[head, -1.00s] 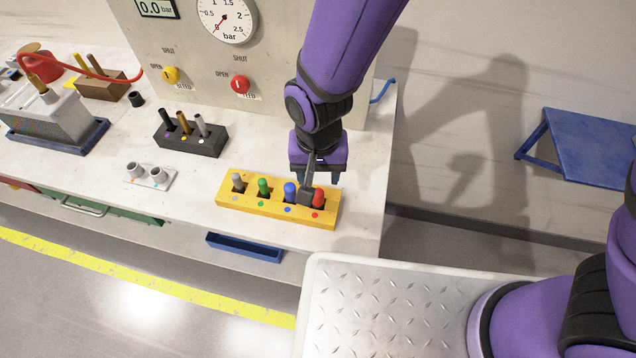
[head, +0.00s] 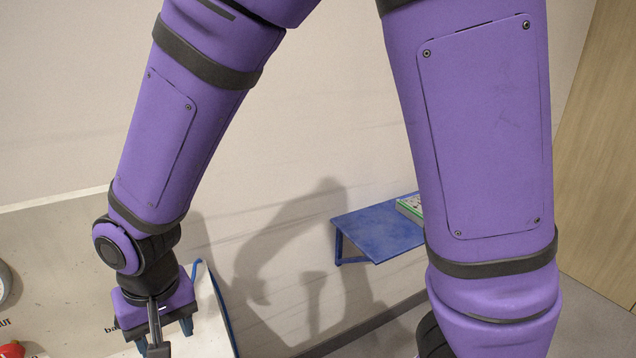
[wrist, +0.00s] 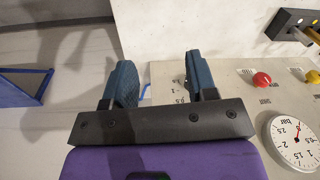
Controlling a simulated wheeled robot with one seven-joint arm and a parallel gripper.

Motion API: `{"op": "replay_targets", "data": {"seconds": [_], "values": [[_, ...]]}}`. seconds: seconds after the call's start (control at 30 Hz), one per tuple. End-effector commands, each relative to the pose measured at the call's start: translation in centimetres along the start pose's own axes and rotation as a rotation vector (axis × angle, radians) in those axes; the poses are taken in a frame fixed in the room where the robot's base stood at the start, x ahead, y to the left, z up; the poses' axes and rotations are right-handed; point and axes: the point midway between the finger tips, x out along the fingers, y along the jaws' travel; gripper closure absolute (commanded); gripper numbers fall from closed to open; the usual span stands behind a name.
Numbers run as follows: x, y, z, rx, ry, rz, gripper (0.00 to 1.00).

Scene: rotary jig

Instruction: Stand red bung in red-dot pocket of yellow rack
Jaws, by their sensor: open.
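My gripper (head: 163,338) hangs at the lower left of the head view, fingers pointing down. In the wrist view its two blue-grey fingers (wrist: 161,82) are apart, with nothing seen held between them. The red bung and the yellow rack are in neither view now, so how the bung stands at this moment cannot be seen.
A blue wall shelf (head: 380,230) with a green-edged item (head: 409,206) is right of my gripper. The wrist view shows a gauge (wrist: 294,140), a red knob (wrist: 262,79) and a dark holder (wrist: 287,24).

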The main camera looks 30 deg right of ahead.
Motion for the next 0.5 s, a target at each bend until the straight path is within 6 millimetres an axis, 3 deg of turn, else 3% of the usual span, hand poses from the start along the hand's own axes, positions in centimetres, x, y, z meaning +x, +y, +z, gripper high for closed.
{"op": "replay_targets", "data": {"seconds": [0.03,0.23,0.5], "values": [[-1.8,1.5,-0.6,0.012,0.018,-0.016,0.48],[-7.5,7.0,-1.6,0.028,0.079,-0.049,0.48],[-14.2,14.4,-0.4,0.047,0.180,-0.060,0.48]]}}
